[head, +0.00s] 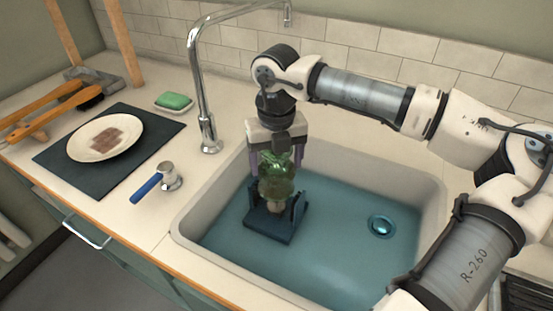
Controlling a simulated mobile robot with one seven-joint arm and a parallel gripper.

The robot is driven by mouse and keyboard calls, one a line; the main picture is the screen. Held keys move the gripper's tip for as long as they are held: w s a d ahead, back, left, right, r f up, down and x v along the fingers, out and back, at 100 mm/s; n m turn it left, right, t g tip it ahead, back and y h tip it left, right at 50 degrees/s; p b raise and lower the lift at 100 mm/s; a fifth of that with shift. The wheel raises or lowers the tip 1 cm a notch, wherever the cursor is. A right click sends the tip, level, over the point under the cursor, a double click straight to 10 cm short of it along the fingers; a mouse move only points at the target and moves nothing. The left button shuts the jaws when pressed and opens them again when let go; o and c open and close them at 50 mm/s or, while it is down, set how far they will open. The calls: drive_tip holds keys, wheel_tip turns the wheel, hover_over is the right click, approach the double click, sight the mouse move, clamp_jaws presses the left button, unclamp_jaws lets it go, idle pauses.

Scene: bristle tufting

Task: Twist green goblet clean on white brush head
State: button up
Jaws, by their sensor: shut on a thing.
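The green goblet (277,184) is see-through and hangs over the sink. My gripper (277,160) is shut on its upper part, with one finger on each side. Below the goblet, a dark blue stand (270,229) with raised side walls sits in the sink. A small pale piece (275,209) shows between the goblet and the stand. It may be the white brush head, but the goblet and the stand hide most of it. I cannot tell how far the brush is inside the goblet.
The sink (178,226) holds bluish water, with a round drain (382,225) at right. A tall tap (204,100) stands behind its left corner. A blue-handled tool (152,184), a plate (78,150) on a dark mat, and a green soap (174,101) lie on the left counter.

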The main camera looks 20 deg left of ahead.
drive_tip(key=shift+f+b, duration=0.5)
drive_tip(key=shift+f, duration=0.05)
drive_tip(key=n, duration=0.4)
drive_tip(key=shift+f, duration=0.15)
drive_tip(key=shift+b, duration=0.3)
drive_tip(key=shift+f, duration=0.1)
drive_tip(key=m+b, duration=0.3)
drive_tip(key=shift+d+f, duration=0.1)
drive_tip(key=shift+f, duration=0.05)
drive_tip(key=m+b, duration=0.1)
drive_tip(key=m, duration=0.2)
drive_tip(key=shift+r+m+b, duration=0.3)
drive_tip(key=shift+m+b, duration=0.2)
drive_tip(key=shift+m, duration=0.6)
